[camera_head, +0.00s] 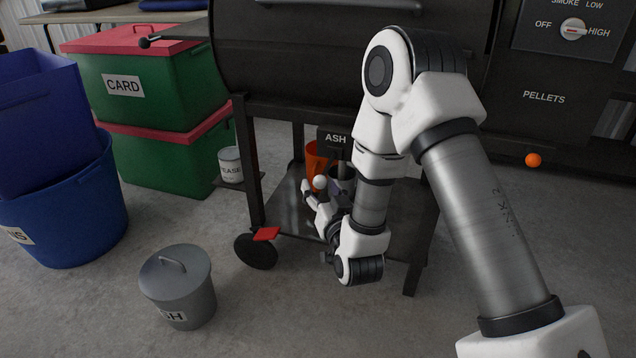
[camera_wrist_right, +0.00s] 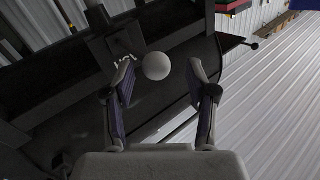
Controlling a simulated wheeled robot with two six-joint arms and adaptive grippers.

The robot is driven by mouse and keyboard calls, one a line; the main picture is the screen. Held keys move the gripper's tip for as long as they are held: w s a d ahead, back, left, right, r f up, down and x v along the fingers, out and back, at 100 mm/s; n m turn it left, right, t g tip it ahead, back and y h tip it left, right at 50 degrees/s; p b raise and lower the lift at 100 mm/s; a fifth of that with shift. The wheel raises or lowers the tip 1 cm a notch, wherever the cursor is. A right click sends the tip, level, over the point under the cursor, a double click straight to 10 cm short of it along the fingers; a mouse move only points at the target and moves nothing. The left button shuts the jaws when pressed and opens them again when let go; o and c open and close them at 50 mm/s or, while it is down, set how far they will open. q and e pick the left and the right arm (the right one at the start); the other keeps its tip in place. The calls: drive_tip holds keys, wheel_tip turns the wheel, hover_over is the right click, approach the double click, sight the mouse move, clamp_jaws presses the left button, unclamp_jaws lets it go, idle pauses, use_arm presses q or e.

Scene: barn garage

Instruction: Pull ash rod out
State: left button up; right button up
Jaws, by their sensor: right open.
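The ash rod shows as a pale round knob (camera_head: 320,182) below the dark "ASH" plate (camera_head: 335,138) under the grill barrel. In the right wrist view the knob (camera_wrist_right: 157,66) lies between the two fingertips, with visible space on both sides. My right gripper (camera_head: 323,192) is open, with its fingers reaching toward the knob. I cannot tell how deep the knob sits between the fingers. The rod's shaft is mostly hidden. My left gripper is not in view.
An orange bucket (camera_head: 314,163) and a "GREASE" can (camera_head: 231,165) are close by. The grill's lower shelf (camera_head: 285,215) and legs surround the gripper. A lidded ash bin (camera_head: 178,290) stands on the floor. Green crates (camera_head: 155,85) and a blue tub (camera_head: 70,225) are left.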

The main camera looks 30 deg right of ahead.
drive_tip(key=v, duration=0.4)
drive_tip(key=shift+s+a, duration=0.15)
drive_tip(key=shift+s, duration=0.25)
